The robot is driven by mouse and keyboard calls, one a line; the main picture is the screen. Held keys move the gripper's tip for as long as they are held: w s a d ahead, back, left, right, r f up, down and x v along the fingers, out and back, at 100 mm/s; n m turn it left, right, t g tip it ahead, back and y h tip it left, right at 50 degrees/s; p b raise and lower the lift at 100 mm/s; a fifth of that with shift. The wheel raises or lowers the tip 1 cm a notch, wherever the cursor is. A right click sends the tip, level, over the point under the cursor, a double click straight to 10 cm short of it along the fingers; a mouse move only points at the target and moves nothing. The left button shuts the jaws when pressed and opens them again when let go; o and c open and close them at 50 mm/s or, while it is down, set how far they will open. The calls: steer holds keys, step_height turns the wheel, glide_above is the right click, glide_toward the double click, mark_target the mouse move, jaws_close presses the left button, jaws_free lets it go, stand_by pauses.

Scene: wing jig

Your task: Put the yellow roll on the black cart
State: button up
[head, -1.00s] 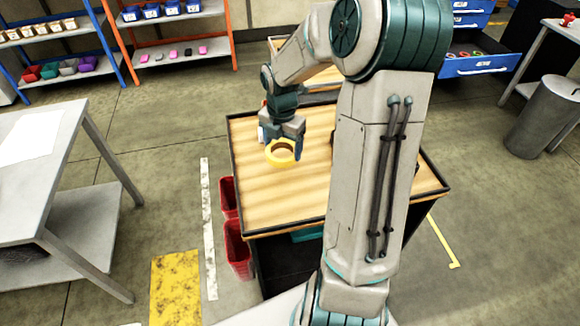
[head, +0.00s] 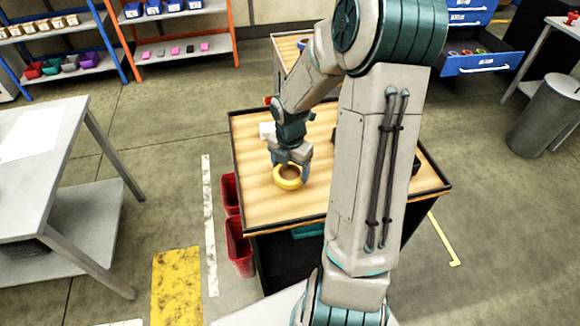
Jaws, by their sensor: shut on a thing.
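The yellow roll (head: 288,183) is a thick ring held at my gripper (head: 291,166), over the wooden top of the black cart (head: 258,205). My gripper points down and its fingers are shut on the roll. The roll lies nearly flat, left of the middle of the top. I cannot tell whether it touches the wood or hangs just above it. The cart has a dark raised rim and a black body. My arm hides much of the right part of its top.
Red bins (head: 238,248) hang on the cart's left side. A white item (head: 267,131) shows beside my wrist, and a dark item (head: 415,165) sits near the right rim. A grey table (head: 60,200) stands at left. The near-left part of the cart top is clear.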

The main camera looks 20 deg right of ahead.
steer(key=o, duration=1)
step_height(320, 180, up, 11)
steer(key=s+a+r+m+t, duration=0.1)
steer(key=s+a+r+m, duration=0.3)
steer(key=s+m, duration=0.4)
steer(key=s+a+r+m+t, duration=0.2)
steer(key=s+m, duration=0.6)
steer(key=m, duration=0.8)
steer(key=shift+a+r+m+p, duration=0.4)
steer(key=shift+a+r, duration=0.8)
steer(key=shift+a, duration=0.3)
